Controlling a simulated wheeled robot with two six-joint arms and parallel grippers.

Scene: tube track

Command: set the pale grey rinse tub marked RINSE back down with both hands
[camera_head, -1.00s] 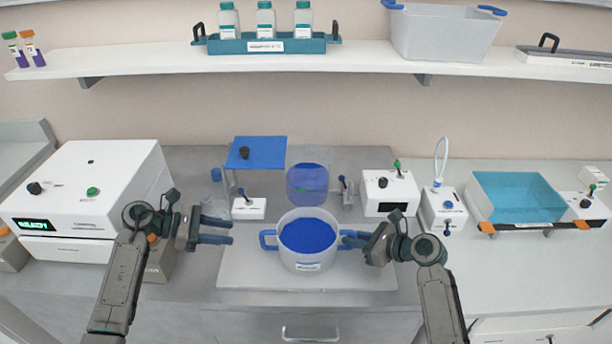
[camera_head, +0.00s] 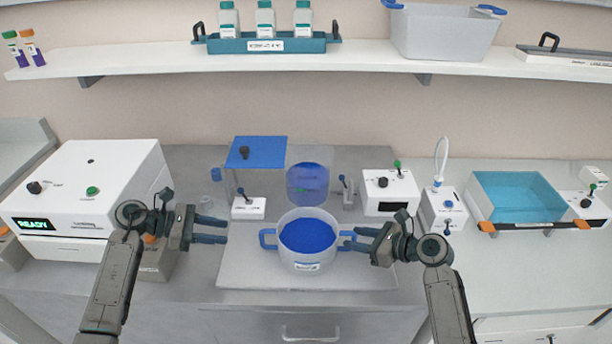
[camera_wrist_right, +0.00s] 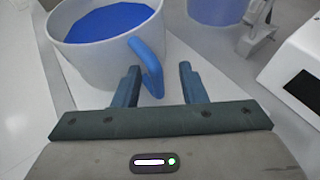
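A pale grey round tub (camera_head: 307,258) with blue contents and blue side handles stands upright on the light mat in the head view; its front label is too small to read. It also shows in the right wrist view (camera_wrist_right: 95,55). My left gripper (camera_head: 226,230) is open and empty, to the left of the tub's left handle (camera_head: 266,239) and apart from it. My right gripper (camera_head: 348,240) is open at the right handle. In the right wrist view, the handle (camera_wrist_right: 147,68) reaches between the spread fingers, nearer the left one; I cannot tell if they touch.
Behind the tub are a clear vessel with blue liquid (camera_head: 308,185) and a blue raised plate (camera_head: 257,152). White devices (camera_head: 392,193) stand to the right, a large white machine (camera_head: 95,190) to the left. A rectangular pale grey tub (camera_head: 440,32) sits on the shelf.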

